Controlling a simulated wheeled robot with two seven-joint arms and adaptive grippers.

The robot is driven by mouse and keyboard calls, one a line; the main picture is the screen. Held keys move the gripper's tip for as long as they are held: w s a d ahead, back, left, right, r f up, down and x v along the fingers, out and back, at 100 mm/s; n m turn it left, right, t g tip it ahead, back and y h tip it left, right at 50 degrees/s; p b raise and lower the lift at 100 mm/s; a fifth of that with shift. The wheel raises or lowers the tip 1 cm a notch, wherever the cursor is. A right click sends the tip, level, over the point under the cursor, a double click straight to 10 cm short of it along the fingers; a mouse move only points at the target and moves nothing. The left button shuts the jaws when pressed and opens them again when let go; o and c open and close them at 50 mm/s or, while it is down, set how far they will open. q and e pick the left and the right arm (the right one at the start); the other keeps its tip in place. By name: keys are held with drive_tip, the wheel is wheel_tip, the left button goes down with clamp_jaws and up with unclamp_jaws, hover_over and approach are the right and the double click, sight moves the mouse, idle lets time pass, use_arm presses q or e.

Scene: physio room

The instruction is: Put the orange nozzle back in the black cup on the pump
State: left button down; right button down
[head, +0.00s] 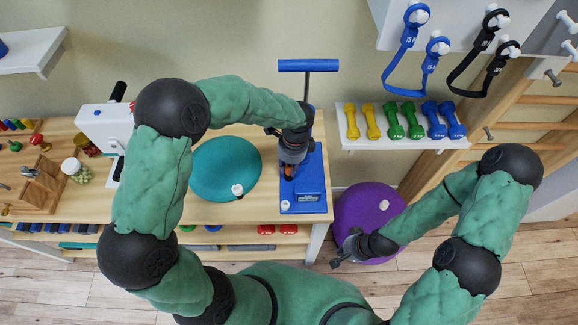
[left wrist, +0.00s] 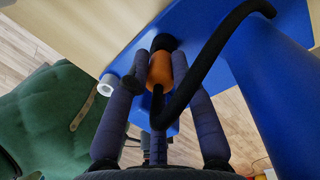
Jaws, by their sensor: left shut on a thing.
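The orange nozzle (left wrist: 160,70) is between the fingertips of my left gripper (left wrist: 161,72), which is shut on it. A bit of orange shows in the head view (head: 289,169) below the left gripper (head: 287,172). The black cup (left wrist: 165,42) is on the blue pump (left wrist: 192,22), right at the far end of the nozzle; I cannot tell whether the nozzle is inside it. A black hose (left wrist: 205,62) curves from the nozzle up to the right. The pump (head: 313,180) stands at the table's right end. My right gripper (head: 342,254) is low, away from the table; its fingers are too small to read.
A teal cushion (head: 225,168) lies left of the pump. A wall shelf (head: 400,142) with several dumbbells is to the right. A purple ball (head: 366,205) is on the floor beside my right gripper. Jars and wooden items stand at the table's left.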

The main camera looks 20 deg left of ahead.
use_arm(q)
drive_tip(key=shift+f, duration=0.3)
drive_tip(key=c, duration=1.1)
unclamp_jaws()
drive_tip(key=shift+o, duration=0.2)
drive_tip(key=shift+r, duration=0.1)
wheel_tip(320, 180, up, 12)
drive_tip(key=d+p, duration=0.1)
drive_tip(key=p, duration=0.2)
drive_tip(key=shift+w+r, duration=0.2)
drive_tip(key=shift+w, duration=0.15)
